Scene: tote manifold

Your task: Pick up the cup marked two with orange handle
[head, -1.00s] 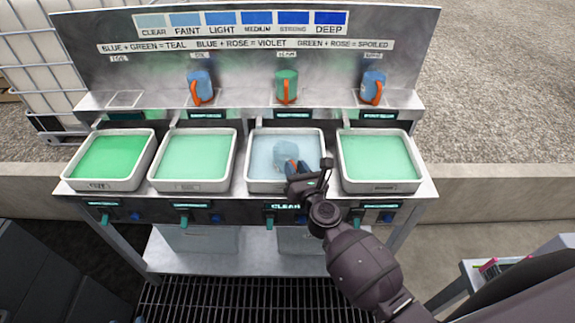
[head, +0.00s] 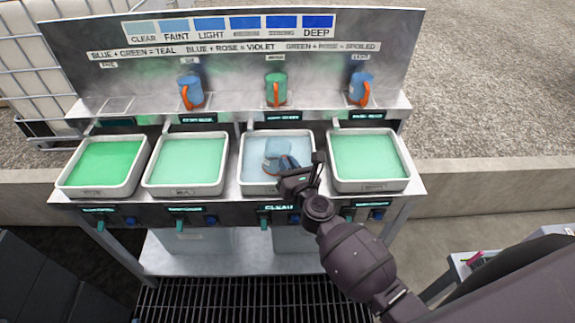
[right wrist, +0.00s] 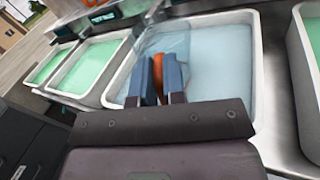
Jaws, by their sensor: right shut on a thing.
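A pale blue cup (head: 277,149) stands in the third tote from the left (head: 247,178), in the clear pale blue liquid. Its orange handle (right wrist: 172,48) shows in the right wrist view, at the blue fingers. Any number on this cup is hidden or too small to read. My right gripper (head: 288,163) reaches into this tote from the front right and is shut on the cup's handle; its fingers also show in the right wrist view (right wrist: 158,70). My left gripper is not in view.
Three cups with orange handles stand on the back shelf: a blue one (head: 190,88), a green one (head: 276,87) and another blue one (head: 361,86). Totes of green liquid (head: 103,162) flank the clear one. Their raised rims are close around my gripper.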

